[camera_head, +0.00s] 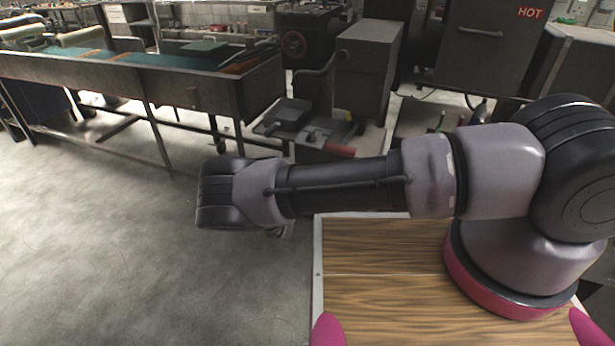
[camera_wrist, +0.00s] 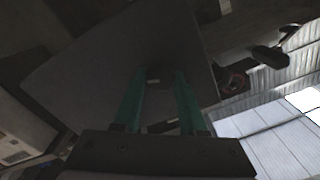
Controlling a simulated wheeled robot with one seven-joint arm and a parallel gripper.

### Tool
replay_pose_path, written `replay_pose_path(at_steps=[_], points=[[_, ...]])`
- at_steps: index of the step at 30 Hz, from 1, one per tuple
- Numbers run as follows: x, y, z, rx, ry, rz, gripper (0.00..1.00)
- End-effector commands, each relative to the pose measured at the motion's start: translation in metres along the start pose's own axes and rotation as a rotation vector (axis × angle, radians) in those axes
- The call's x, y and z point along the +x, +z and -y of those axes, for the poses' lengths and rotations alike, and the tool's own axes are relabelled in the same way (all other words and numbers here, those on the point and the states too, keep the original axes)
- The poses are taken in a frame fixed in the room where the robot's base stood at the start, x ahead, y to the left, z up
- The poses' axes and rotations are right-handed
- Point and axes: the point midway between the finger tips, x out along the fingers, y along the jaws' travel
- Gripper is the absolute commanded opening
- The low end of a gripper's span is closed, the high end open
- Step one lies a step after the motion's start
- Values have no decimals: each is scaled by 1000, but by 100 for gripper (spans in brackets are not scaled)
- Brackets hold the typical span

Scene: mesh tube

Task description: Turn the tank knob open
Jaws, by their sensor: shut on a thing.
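In the wrist view my gripper (camera_wrist: 158,74) shows as two teal fingers reaching up to a large dark grey flat surface (camera_wrist: 90,75). The fingers are apart, with a small dark piece (camera_wrist: 154,76) between their tips. They are shut on this piece, which fits the tank knob, but it is too dark to make out its shape or how far it is turned. In the head view my arm stretches left across the picture. My gripper is hidden there behind the wrist, and I cannot make out the tank knob.
A long metal workbench (camera_head: 180,80) stands at the back left. Grey cabinets (camera_head: 368,75) stand behind my arm, with a red-handled tool (camera_head: 338,150) on a low surface. Open concrete floor (camera_head: 120,250) lies at the left. A dark handle-like part (camera_wrist: 270,57) shows in the wrist view.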

Motion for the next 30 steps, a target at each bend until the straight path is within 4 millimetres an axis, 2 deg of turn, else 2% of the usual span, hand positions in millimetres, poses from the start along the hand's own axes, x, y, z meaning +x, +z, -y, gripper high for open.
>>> replay_pose_path(at_steps=[17,18,20,30], points=[[-2,2,-1,-37,2,5,0],[-2,2,-1,-37,2,5,49],[-2,2,-1,-37,1,5,71],[-2,1,0,-35,0,2,71]])
